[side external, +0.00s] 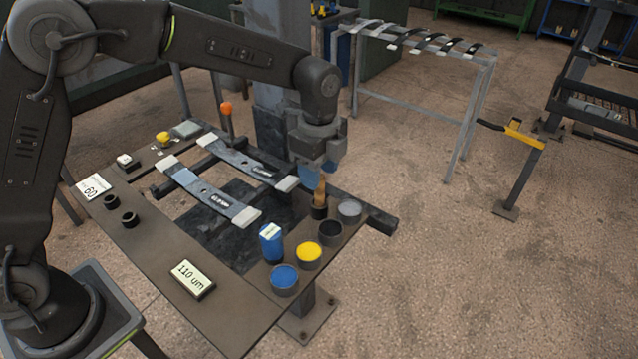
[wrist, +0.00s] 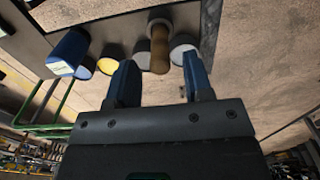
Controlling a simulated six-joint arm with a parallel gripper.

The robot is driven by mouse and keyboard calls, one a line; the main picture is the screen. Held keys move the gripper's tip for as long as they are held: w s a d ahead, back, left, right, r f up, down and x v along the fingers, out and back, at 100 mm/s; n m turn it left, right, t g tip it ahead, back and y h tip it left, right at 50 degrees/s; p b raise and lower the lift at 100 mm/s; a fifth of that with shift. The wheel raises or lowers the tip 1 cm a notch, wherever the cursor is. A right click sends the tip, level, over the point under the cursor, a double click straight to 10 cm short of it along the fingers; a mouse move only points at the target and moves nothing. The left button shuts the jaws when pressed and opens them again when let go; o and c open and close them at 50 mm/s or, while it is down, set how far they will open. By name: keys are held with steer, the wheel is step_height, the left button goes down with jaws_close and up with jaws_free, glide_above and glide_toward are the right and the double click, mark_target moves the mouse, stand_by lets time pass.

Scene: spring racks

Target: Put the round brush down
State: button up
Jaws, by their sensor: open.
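The round brush (side external: 320,190) has a tan wooden handle and stands upright in a small dark holder (side external: 319,211) at the table's right end. In the wrist view the brush (wrist: 159,50) shows between the fingers, farther out than their tips. My gripper (side external: 318,172) has blue fingers and is just above the brush handle. In the wrist view my gripper (wrist: 159,68) is open, with a gap on both sides of the handle. The brush's lower end is hidden in the holder.
Two flat spring bars (side external: 212,195) lie on the rack to the left. Free floor lies to the right.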

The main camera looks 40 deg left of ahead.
step_height(320, 180, up, 8)
steer(key=shift+f, duration=0.2)
steer(key=shift+s+a+r, duration=0.2)
steer(key=shift+r, duration=0.15)
steer(key=s+a+r+n+t, duration=0.25)
steer(key=s+a+n, duration=0.3)
steer(key=s, duration=0.35)
steer(key=s+a+r+n+t, duration=0.2)
steer(key=s+a+r+n, duration=0.15)
steer(key=s+n, duration=0.45)
steer(key=s+a+f+n+t, duration=0.1)
steer(key=s+a+f+n, duration=0.2)
steer(key=s, duration=0.4)
steer(key=shift+s+f+n, duration=0.15)
steer(key=shift+f+n, duration=0.3)
steer(key=shift+n, duration=0.3)
steer(key=shift+d, duration=0.1)
